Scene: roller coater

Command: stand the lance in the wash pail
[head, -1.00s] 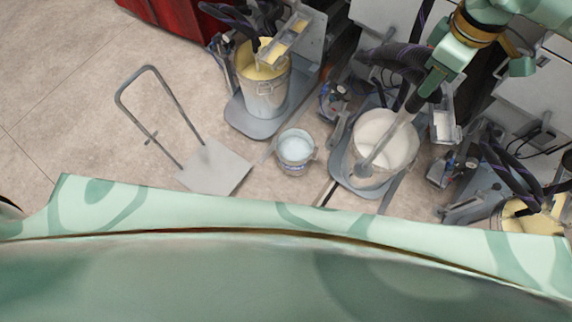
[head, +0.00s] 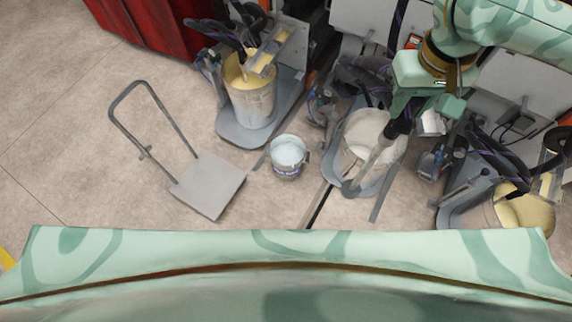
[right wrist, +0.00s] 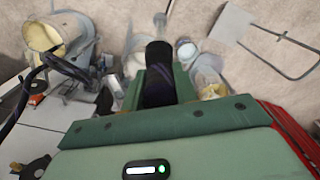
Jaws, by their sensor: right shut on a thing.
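The lance (head: 375,158) is a grey rod with a dark grip and a wider foot end. My right gripper (head: 406,112) is shut on its grip. The lance slants down-left across the white drum in the head view, its foot end to the right of the pail and apart from it. In the right wrist view my right gripper (right wrist: 158,88) holds the dark grip, and the lance points away. The wash pail (head: 287,170) is a small pail with pale blue contents, upright on the floor. It also shows in the right wrist view (right wrist: 186,50). My left gripper is not in view.
A white-filled drum (head: 394,150) stands right of the pail, and a yellow-filled drum (head: 252,105) behind it to the left. A flat trolley (head: 208,186) stands left. Another yellow-filled drum (head: 525,215) is at far right. Floor is free between trolley and pail.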

